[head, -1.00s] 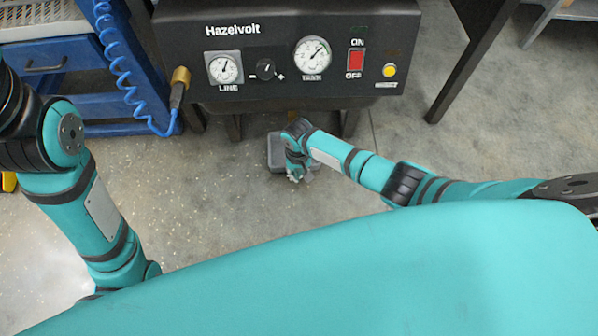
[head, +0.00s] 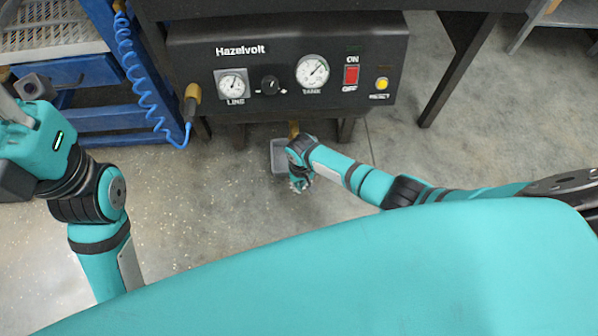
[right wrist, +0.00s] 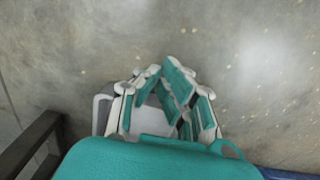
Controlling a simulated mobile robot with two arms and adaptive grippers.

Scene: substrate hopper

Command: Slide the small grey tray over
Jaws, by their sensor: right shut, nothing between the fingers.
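The small grey tray (head: 278,159) sits on the floor below the black Hazelvolt panel, partly hidden by my right wrist. Its pale rim also shows at the left of my fingers in the right wrist view (right wrist: 100,112). My right gripper (head: 299,184) is low at the tray's near right side, shut with nothing held. Its fingers (right wrist: 168,92) overlap the tray in the right wrist view; I cannot tell whether they touch it. My left gripper (head: 14,108) is raised at the left edge, and its fingers are not clear.
The Hazelvolt panel (head: 290,75) overhangs the tray. A brass fitting (head: 293,129) hangs just above the tray. A blue coiled hose (head: 140,85) and a blue cart (head: 95,120) stand at left. A dark table leg (head: 450,75) is at right. The floor nearby is clear.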

